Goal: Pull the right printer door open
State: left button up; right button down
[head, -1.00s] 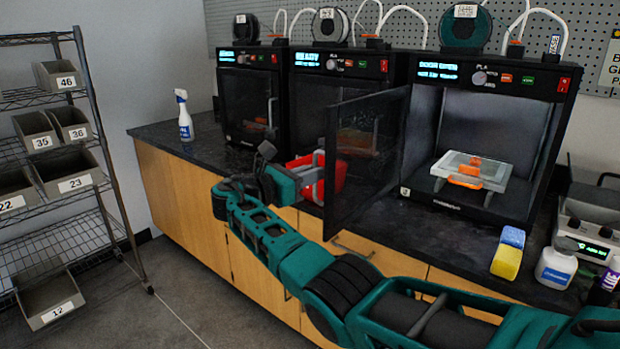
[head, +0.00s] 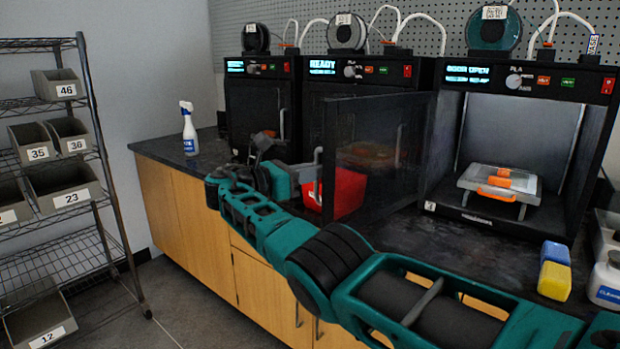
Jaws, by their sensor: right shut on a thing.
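The right printer (head: 528,78) is on the counter at the right, its display reading "DOOR OPEN". Its dark see-through door (head: 372,155) stands swung wide to the left, in front of the middle printer. Inside the lit chamber is a print bed (head: 515,183) with an orange part (head: 497,182) on it. My right gripper (head: 312,172) is at the door's free edge, shut on the door handle (head: 319,165); the fingers are small and partly hidden. My left gripper is not in view.
A red bin (head: 345,192) sits just behind the gripper, close to the door. The middle printer (head: 368,72) and left printer (head: 262,70) stand beyond. A sponge (head: 554,271) and a white bottle (head: 606,283) are at right; a spray bottle (head: 188,130) is at left.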

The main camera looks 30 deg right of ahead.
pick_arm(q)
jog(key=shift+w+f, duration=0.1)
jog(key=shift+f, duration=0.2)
pick_arm(e)
jog(key=shift+w+d, duration=0.15)
jog(key=shift+d, duration=0.05)
jog(key=c, duration=1.4)
grip_release()
jog(key=shift+d, duration=0.15)
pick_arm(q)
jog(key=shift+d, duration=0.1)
pick_arm(e)
jog(key=shift+o, duration=1.1)
jog(key=shift+a, duration=0.2)
